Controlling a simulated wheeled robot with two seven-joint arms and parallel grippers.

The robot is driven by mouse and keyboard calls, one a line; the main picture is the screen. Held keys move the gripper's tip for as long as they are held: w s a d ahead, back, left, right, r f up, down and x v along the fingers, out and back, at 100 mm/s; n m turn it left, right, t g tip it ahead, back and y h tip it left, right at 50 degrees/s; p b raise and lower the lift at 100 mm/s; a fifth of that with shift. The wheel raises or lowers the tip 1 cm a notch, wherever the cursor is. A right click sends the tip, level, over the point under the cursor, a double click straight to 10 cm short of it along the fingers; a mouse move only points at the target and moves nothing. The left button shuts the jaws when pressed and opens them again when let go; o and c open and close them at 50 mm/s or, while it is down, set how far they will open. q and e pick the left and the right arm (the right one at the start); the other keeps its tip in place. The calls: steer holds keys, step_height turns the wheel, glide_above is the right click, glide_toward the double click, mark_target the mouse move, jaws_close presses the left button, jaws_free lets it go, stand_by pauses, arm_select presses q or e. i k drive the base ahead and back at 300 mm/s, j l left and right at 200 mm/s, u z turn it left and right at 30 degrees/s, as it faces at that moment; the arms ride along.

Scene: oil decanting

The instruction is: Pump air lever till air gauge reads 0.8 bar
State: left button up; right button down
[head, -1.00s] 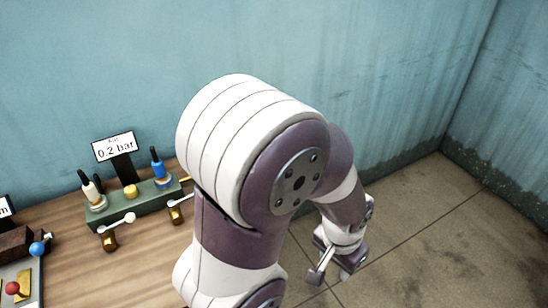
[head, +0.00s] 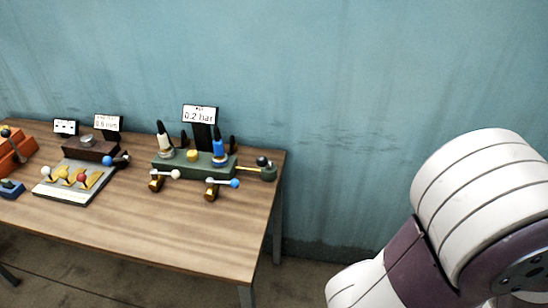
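The air gauge (head: 200,115) is a small white sign on a black post at the back of a green base (head: 197,170) on the table. It reads 0.2 bar. On the green base stand a white bottle-like part (head: 165,142), a blue one (head: 219,150) and a yellow knob (head: 193,155). In front are a white-knobbed lever (head: 166,176) and a blue-knobbed lever (head: 222,183) on brass mounts. A yellow rod (head: 247,169) runs right to a green piece with a dark ball (head: 262,161). Which is the air lever, I cannot tell. Neither gripper shows.
The wooden table (head: 150,215) has a bare front area. Left of the green base stand a grey panel (head: 50,188) with yellow parts, a brown box (head: 88,148), small signs and an orange block (head: 14,155). My own arm fills the lower right. Blue wall stands behind.

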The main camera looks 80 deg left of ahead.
mark_target(262, 162)
steer(key=i+j+u, duration=0.15)
steer(key=u, duration=0.35)
steer(key=i+u, duration=0.2)
steer(key=u, duration=0.3)
steer(key=i+u, duration=0.2)
steer(key=u, duration=0.3)
steer(key=i+u, duration=0.15)
steer(key=u, duration=0.35)
steer(key=i+l+u, duration=0.15)
steer(key=u, duration=0.3)
steer(key=i+l+u, duration=0.15)
steer(key=u, duration=0.35)
steer(key=i+l+u, duration=0.1)
steer(key=i+u, duration=0.2)
steer(key=u, duration=0.15)
steer(key=i+l+u, duration=0.2)
steer(key=u, duration=0.25)
steer(key=i+l+u, duration=0.3)
steer(key=u, duration=0.2)
steer(key=i+l+u, duration=0.15)
steer(key=l+u, duration=0.3)
steer(key=j, duration=0.1)
